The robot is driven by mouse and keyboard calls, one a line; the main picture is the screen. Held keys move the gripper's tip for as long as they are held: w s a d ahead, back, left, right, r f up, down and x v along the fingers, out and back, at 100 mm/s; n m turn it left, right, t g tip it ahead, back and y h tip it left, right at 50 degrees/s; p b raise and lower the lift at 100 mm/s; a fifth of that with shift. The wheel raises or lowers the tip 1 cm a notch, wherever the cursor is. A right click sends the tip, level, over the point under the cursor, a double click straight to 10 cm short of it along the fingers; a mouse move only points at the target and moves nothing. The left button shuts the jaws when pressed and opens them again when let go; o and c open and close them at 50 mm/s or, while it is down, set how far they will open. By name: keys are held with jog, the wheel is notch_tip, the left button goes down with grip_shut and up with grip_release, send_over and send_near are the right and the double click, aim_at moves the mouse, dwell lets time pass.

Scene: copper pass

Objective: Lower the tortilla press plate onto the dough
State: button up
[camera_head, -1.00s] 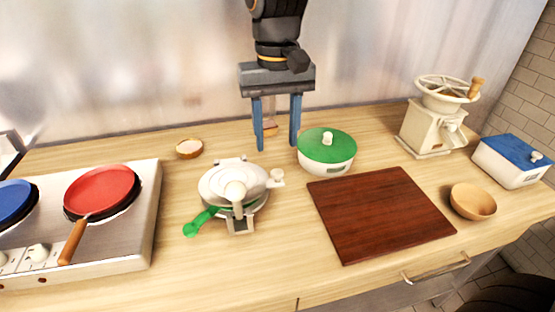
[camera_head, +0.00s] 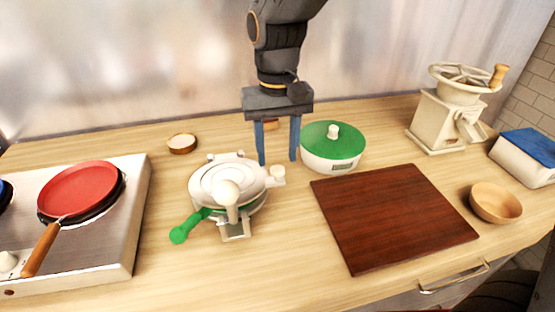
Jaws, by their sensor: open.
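The white tortilla press (camera_head: 228,190) stands on the wooden counter, left of the middle. Its round top plate lies down over the base, with a pale knob on top and a green handle (camera_head: 188,228) reaching out to the front left. A thin green edge shows below the plate. No dough can be seen; anything between the plates is hidden. My gripper (camera_head: 278,160) points down behind and to the right of the press. Its two blue fingers are apart with nothing between them, near the white pot with the green lid (camera_head: 334,142).
A red pan (camera_head: 80,190) sits on the stove at left. A small bowl (camera_head: 182,143) is behind the press. A dark cutting board (camera_head: 392,215), wooden bowl (camera_head: 496,203), grinder (camera_head: 449,112) and blue-lidded box (camera_head: 527,155) are at right. Counter in front of the press is clear.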

aim_at(277, 168)
jog(key=shift+f, duration=1.65)
grip_shut()
